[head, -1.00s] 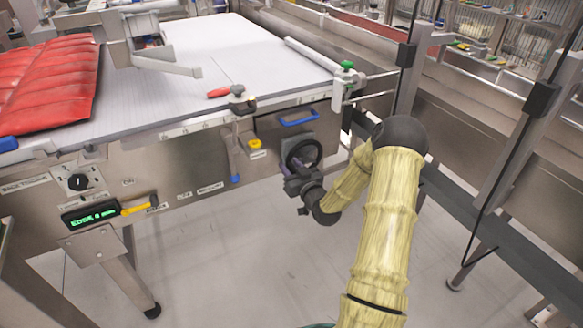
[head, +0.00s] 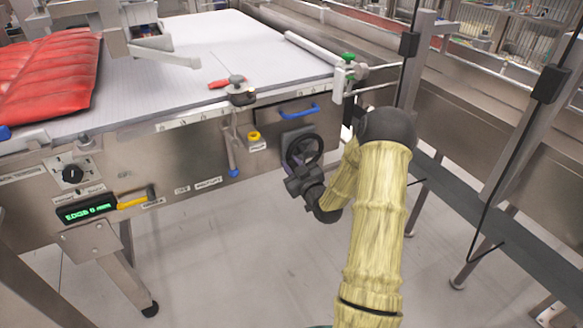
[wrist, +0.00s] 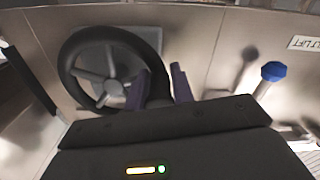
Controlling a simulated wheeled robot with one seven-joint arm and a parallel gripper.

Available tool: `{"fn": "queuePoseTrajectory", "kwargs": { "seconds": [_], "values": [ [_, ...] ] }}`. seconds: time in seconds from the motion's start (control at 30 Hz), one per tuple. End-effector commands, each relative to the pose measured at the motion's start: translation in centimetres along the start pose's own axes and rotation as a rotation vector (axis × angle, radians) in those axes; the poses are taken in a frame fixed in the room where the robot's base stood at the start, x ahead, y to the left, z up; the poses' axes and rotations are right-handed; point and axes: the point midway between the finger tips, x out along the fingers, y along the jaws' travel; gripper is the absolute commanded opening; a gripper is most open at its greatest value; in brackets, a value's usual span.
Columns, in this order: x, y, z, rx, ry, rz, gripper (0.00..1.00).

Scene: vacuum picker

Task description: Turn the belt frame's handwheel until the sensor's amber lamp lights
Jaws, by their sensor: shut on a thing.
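The black handwheel (head: 304,150) with grey spokes sits on the front panel of the belt frame (head: 60,225), below the blue handle. It fills the upper left of the wrist view (wrist: 72,62). My gripper (head: 303,172) reaches it from below. In the wrist view its two dark purple fingers (wrist: 158,88) straddle the lower right rim and are shut on it. A green text display (head: 85,211) is on the panel's left; its figures are too blurred to read. I cannot pick out the sensor for certain, and no lit amber lamp is evident on the frame.
A blue handle (head: 298,111), a yellow knob (head: 254,136) and a blue-tipped lever (head: 232,160) are left of or above the wheel. A red bag (head: 50,75) lies on the white belt (head: 170,85). Grey posts and rails stand right of my arm. The floor below is clear.

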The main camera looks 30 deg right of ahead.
Motion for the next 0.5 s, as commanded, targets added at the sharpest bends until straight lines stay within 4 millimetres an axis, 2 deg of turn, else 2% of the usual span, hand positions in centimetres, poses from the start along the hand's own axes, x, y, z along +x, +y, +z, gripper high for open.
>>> {"fn": "queuePoseTrajectory", "kwargs": {
  "seconds": [0.03, 0.5],
  "values": [
    [-0.1, -0.3, 0.9, -0.041, -0.003, -0.002, 0.00],
    [-0.1, 0.4, 3.6, -0.483, -0.005, -0.003, 0.00]
  ]
}}
